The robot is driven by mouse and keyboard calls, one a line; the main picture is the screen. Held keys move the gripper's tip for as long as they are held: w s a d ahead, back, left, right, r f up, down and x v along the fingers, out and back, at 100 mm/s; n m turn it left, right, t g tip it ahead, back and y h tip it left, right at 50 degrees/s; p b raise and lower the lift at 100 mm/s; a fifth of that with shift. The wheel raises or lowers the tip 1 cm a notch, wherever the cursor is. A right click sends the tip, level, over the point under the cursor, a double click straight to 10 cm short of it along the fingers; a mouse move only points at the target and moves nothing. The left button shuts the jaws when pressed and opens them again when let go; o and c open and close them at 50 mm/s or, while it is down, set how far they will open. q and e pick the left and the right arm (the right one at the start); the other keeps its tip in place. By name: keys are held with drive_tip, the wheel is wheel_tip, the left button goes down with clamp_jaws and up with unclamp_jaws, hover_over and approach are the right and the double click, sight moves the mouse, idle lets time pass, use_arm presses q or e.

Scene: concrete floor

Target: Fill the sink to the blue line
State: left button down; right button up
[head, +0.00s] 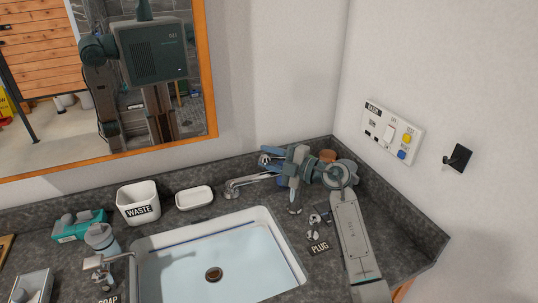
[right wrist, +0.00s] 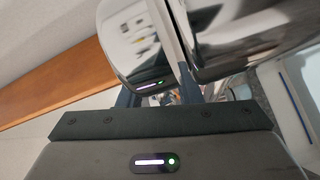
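The white sink (head: 270,222) is at the bottom of the head view, with a blue line along its inner walls. Its inside looks pale blue; the water level is hard to tell. A round drain (head: 213,274) shows at the bottom. The chrome tap (head: 245,183) reaches over the back rim; I see no stream. My right gripper (head: 268,160) is behind the tap's base, its fingers apart around a chrome part. In the right wrist view, shiny chrome (right wrist: 140,45) fills the space close ahead; contact is unclear. My left gripper is not in view.
A chrome plug control (head: 314,225) labelled PLUG stands right of the sink. A white WASTE cup (head: 138,203), a soap dish (head: 194,197) and a soap dispenser (head: 101,238) stand left. A wall panel (head: 392,132) has yellow and blue buttons. A mirror hangs behind.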

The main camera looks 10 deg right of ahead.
drive_tip(key=shift+w+a, duration=0.15)
drive_tip(key=shift+a, duration=0.05)
drive_tip(key=shift+d+f, duration=0.1)
drive_tip(key=shift+f, duration=0.05)
clamp_jaws()
drive_tip(key=shift+w+d+r+m+t+y+p, duration=0.1)
drive_tip(key=shift+d+r+m+t+y+p, duration=0.2)
drive_tip(key=shift+r+m+t+p, duration=0.55)
drive_tip(key=shift+w+d+r+m+t+y+p, duration=0.1)
drive_tip(key=shift+d+r+m+t+y+p, duration=0.25)
drive_tip(key=shift+r+m+p, duration=0.45)
drive_tip(key=shift+d+r+m+t+y+p, duration=0.3)
drive_tip(key=shift+r+m+t+p, duration=0.25)
drive_tip(key=shift+m, duration=0.6)
